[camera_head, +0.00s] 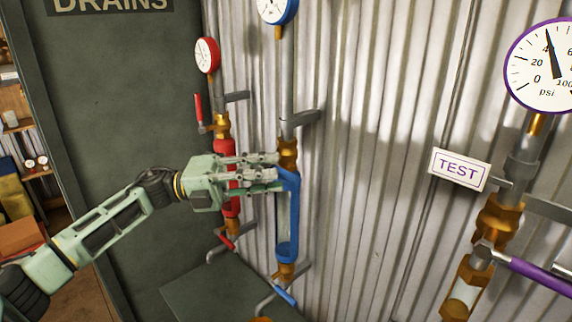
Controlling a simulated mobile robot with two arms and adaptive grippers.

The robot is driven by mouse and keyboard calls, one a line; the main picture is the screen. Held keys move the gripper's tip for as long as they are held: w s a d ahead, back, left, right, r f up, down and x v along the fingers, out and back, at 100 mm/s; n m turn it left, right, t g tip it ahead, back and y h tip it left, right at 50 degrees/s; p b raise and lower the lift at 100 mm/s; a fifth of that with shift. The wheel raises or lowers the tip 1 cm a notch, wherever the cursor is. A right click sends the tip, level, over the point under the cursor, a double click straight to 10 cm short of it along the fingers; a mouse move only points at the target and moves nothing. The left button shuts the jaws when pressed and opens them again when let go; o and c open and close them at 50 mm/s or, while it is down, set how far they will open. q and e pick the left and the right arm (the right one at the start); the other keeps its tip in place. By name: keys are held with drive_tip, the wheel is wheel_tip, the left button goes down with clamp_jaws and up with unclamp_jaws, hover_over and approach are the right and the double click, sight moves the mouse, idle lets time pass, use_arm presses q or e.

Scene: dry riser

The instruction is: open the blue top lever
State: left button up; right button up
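The blue top lever (292,180) is on the middle pipe, just below the brass valve (288,152). It runs down beside a clear tube section with a blue band at its lower end. My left gripper (278,173) reaches in from the left, with its fingertips at the upper part of the lever. The fingers overlap the lever and valve in this view, so I cannot tell whether they touch or grip it. My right gripper is not in view.
A red-marked pipe with a red gauge (207,55) stands left, partly behind my gripper. A lower blue lever (285,294) is below. A purple gauge (546,66), TEST sign (459,170) and purple lever (540,274) are at right. Corrugated wall (370,180) stands behind.

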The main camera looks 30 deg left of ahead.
sight(286, 171)
use_arm(q)
drive_tip(key=p+x, duration=0.1)
drive_tip(key=x, duration=0.3)
drive_tip(key=shift+w+a+f, duration=0.1)
drive_tip(key=shift+w+f, duration=0.05)
drive_tip(key=shift+w, duration=0.05)
drive_tip(key=shift+s, duration=0.1)
clamp_jaws()
drive_tip(key=shift+f, duration=0.1)
